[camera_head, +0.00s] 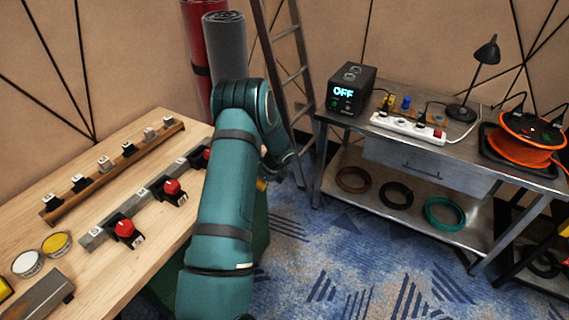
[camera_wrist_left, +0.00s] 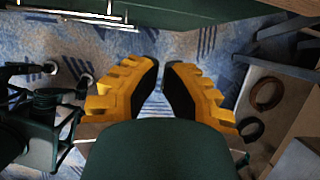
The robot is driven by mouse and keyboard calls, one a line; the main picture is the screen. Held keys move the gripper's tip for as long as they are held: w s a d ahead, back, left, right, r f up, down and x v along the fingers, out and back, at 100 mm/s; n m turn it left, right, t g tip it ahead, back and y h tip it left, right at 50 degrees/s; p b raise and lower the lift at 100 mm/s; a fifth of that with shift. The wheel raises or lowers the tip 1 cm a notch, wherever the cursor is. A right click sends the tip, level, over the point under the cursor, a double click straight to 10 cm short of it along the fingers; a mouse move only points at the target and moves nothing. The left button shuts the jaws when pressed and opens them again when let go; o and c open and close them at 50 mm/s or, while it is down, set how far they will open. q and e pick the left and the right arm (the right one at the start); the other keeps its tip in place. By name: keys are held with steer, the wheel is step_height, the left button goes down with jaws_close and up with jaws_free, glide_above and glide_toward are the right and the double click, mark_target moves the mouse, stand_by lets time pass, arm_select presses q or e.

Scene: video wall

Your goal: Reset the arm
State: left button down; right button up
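My teal left arm reaches up from the bottom of the head view and bends over beside the wooden bench. A small yellow part of my left gripper (camera_head: 262,184) shows below the wrist; the rest is hidden behind the arm. In the left wrist view, the left gripper (camera_wrist_left: 161,78) has two yellow fingers with black pads. They angle towards each other, with a gap between them. Only blue carpet shows in the gap, so it is open and empty. My right arm and gripper are not in view.
A wooden bench (camera_head: 140,285) at left holds red-button switches (camera_head: 172,188), a socket rail and round tins. A metal table (camera_head: 470,160) at right carries a black OFF box (camera_head: 350,88), power strip, lamp and orange reel. A ladder (camera_head: 285,70) stands behind. Carpet (camera_head: 330,260) between is clear.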

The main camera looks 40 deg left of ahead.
arm_select(q)
steer(key=s+d+f+n+t+h, duration=0.1)
steer(key=d+f+n+h, duration=0.2)
steer(key=d, duration=1)
steer(key=s+d+f+n+t+h, duration=0.1)
steer(key=d+f+n+h, duration=0.2)
steer(key=d, duration=1.1)
steer(key=s+d+r+n+h, duration=0.1)
steer(key=s+d+n, duration=0.4)
steer(key=d, duration=0.4)
steer(key=s+d+r+n+h, duration=0.1)
steer(key=s+d+n, duration=0.4)
steer(key=s+d, duration=0.2)
steer(key=shift+d+r+n+t, duration=0.3)
steer(key=shift+d+n, duration=0.1)
steer(key=shift+d, duration=0.75)
steer(key=shift+s, duration=0.1)
